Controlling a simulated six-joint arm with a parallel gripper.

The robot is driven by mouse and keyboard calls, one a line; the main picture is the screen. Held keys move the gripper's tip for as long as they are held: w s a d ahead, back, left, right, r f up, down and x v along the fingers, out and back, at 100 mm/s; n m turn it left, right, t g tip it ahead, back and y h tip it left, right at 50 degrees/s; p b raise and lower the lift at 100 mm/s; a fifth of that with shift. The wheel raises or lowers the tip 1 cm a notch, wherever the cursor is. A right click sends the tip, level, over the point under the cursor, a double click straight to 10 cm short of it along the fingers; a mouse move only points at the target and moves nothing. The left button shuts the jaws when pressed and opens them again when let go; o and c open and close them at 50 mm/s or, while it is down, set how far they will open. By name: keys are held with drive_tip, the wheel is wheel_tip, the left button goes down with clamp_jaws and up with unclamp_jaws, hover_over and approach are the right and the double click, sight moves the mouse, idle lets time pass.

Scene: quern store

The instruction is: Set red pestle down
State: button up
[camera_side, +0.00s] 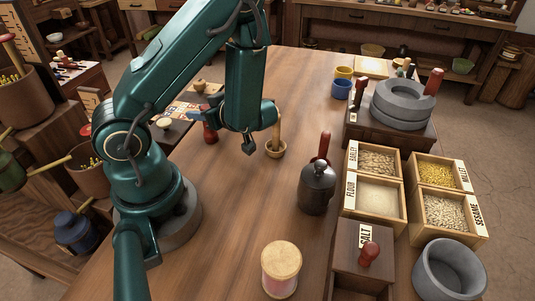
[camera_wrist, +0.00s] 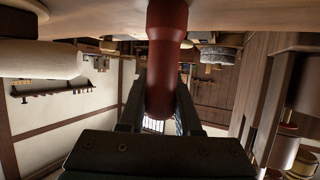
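The red pestle (camera_wrist: 164,60) stands out between the two fingers of my gripper (camera_wrist: 160,108) in the wrist view, with its rounded end close to my gripper's body. The fingers lie close on both sides of it, and my gripper looks shut on it. The pestle's far end runs out of the top of that view. In the side view the red pestle (camera_side: 210,133) is small and upright, at the table's left part. I cannot tell whether the pestle touches the table.
A small wooden mortar (camera_side: 276,151) with a pale pestle stands right of my wrist. A dark lidded jar (camera_side: 317,190), grain boxes (camera_side: 401,158), a salt box (camera_side: 345,262), a stone quern (camera_side: 401,108) and a cork-lidded jar (camera_side: 281,272) stand farther right and front. Table between is clear.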

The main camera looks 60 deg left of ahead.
drive_tip(key=o, duration=0.4)
drive_tip(key=shift+r, duration=0.2)
drive_tip(key=v, duration=1.2)
drive_tip(key=shift+s, duration=0.1)
